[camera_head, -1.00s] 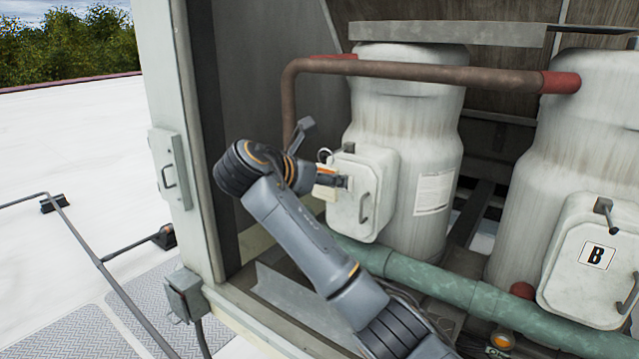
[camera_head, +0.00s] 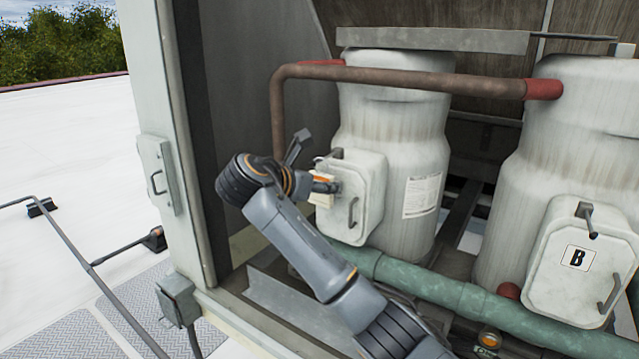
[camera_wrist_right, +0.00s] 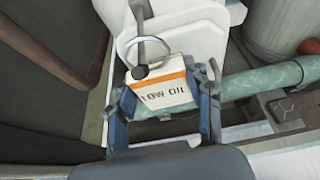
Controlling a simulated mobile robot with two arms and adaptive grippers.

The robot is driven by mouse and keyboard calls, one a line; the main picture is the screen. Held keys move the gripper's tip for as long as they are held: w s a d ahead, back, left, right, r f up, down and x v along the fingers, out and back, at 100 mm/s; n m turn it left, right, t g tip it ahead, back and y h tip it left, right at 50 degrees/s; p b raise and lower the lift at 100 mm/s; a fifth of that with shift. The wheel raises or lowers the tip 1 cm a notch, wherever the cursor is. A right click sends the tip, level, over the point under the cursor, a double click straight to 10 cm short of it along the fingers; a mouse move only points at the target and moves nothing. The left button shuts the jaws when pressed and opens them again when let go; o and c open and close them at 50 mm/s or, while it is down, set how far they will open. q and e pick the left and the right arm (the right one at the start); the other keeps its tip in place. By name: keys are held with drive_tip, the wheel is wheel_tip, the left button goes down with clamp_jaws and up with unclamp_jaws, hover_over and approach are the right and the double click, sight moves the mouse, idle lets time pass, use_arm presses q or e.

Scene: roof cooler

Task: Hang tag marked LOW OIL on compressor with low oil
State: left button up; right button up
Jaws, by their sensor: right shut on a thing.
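My right gripper (camera_wrist_right: 163,88) is shut on the white tag (camera_wrist_right: 165,97) with an orange stripe and the words LOW OIL. The tag's metal ring (camera_wrist_right: 147,60) stands above it. In the wrist view a hook (camera_wrist_right: 139,30) overlaps the ring; I cannot tell whether the ring is around it. In the head view the tag (camera_head: 321,199) is beside the left edge of the white box (camera_head: 352,190) on the left compressor (camera_head: 395,130). The right compressor (camera_head: 555,130) has a box marked B (camera_head: 578,257) with its own hook (camera_head: 586,215).
A brown pipe (camera_head: 400,77) runs above, and a green pipe (camera_head: 430,285) crosses below the boxes. A round amber gauge (camera_head: 489,340) shows below the green pipe near the right compressor. The cabinet post (camera_head: 160,90) stands left of my arm.

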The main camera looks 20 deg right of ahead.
idle(0.4)
drive_tip(key=o, duration=1.2)
drive_tip(key=shift+o, duration=0.2)
drive_tip(key=v, duration=1.2)
